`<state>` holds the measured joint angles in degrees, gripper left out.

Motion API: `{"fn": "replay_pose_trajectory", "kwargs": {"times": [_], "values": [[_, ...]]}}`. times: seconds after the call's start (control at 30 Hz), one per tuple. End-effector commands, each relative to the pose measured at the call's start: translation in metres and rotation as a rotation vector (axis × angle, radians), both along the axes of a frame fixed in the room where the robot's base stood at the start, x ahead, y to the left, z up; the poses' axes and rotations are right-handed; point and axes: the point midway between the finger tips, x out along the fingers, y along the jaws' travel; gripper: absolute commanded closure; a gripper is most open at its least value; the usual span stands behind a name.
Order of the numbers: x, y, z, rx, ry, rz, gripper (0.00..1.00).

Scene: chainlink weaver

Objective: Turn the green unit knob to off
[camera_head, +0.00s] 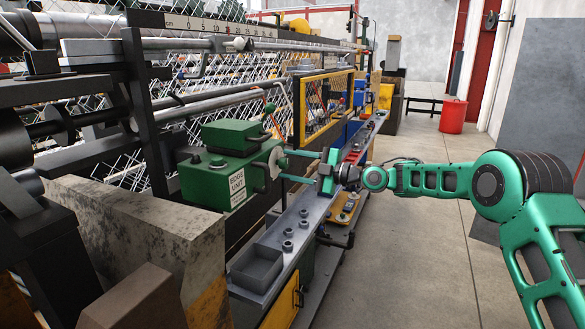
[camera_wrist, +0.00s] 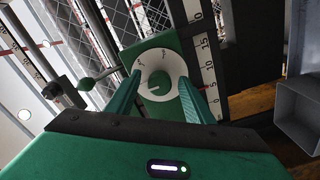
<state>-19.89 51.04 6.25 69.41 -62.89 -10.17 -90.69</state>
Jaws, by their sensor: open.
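The green unit (camera_head: 207,181) is a box with a white label, left of my gripper in the head view. A pale round dial (camera_head: 277,161) faces my gripper from its right side. In the wrist view the unit's green face (camera_wrist: 160,47) carries the white dial (camera_wrist: 147,68) with small dark marks, too small to read. The knob (camera_wrist: 157,86) is at the dial's middle; its exact setting is unclear. My gripper (camera_head: 285,165) is open, its two green fingers pointing at the dial. In the wrist view the fingertips (camera_wrist: 161,76) flank the knob, apart from it; contact is not visible.
A grey rail (camera_head: 283,262) with nuts and an open bin runs below my gripper. A yellow mesh guard (camera_head: 326,102) stands behind it. A concrete block (camera_head: 150,230) is at the near left. The floor at right is clear up to a red bin (camera_head: 453,116).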

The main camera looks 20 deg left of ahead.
Motion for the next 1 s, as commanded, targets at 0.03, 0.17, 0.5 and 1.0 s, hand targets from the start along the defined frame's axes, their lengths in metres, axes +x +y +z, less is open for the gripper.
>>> {"fn": "replay_pose_trajectory", "kwargs": {"times": [0.03,0.17,0.5,1.0], "values": [[0.000,-0.003,0.000,0.000,0.000,-0.001,0.52],[0.000,-0.017,0.000,-0.001,0.002,-0.003,0.52],[-0.004,-0.080,0.000,0.000,0.001,-0.004,0.52],[-0.006,-0.107,-0.001,0.000,0.000,-0.001,0.52]]}}
